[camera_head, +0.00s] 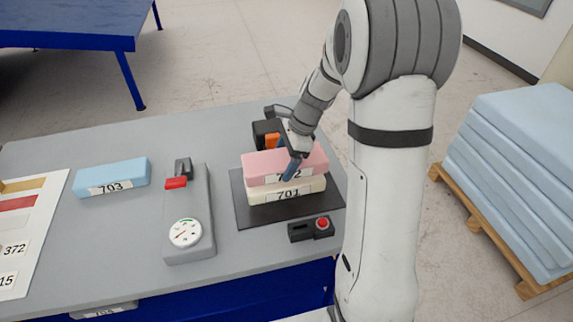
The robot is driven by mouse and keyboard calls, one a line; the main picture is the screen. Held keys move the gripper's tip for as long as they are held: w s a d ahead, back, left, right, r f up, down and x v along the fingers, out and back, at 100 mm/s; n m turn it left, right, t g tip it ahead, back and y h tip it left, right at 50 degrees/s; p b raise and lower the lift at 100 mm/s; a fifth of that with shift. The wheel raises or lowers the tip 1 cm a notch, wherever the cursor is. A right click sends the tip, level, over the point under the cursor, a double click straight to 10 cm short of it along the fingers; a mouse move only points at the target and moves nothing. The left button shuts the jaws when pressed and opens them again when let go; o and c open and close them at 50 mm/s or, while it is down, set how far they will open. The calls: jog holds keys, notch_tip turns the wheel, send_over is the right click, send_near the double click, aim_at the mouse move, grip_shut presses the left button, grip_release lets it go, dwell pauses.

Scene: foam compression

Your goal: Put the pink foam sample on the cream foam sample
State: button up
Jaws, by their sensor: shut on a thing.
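The pink foam sample (262,166) is a flat block with a dark number on its front, partly covered by a finger. It is directly above the cream foam sample (258,196), which is labelled 701 and lies on a dark mat (300,208). The two blocks look in contact or nearly so, and I cannot tell whether there is a small gap. My gripper (290,160) comes down from the upper right and is shut on the pink foam sample, with one blue finger against its front face. The other finger is hidden behind the block.
A blue foam block labelled 703 (112,176) lies on the grey table at left. A device with a dial gauge (186,232) stands left of the mat. A small box with a red button (311,229) is in front. Blue sheets (520,165) are stacked on a pallet at right.

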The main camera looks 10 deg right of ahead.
jog(key=shift+f, duration=1.35)
jog(key=shift+f, duration=0.15)
jog(key=o, duration=0.9)
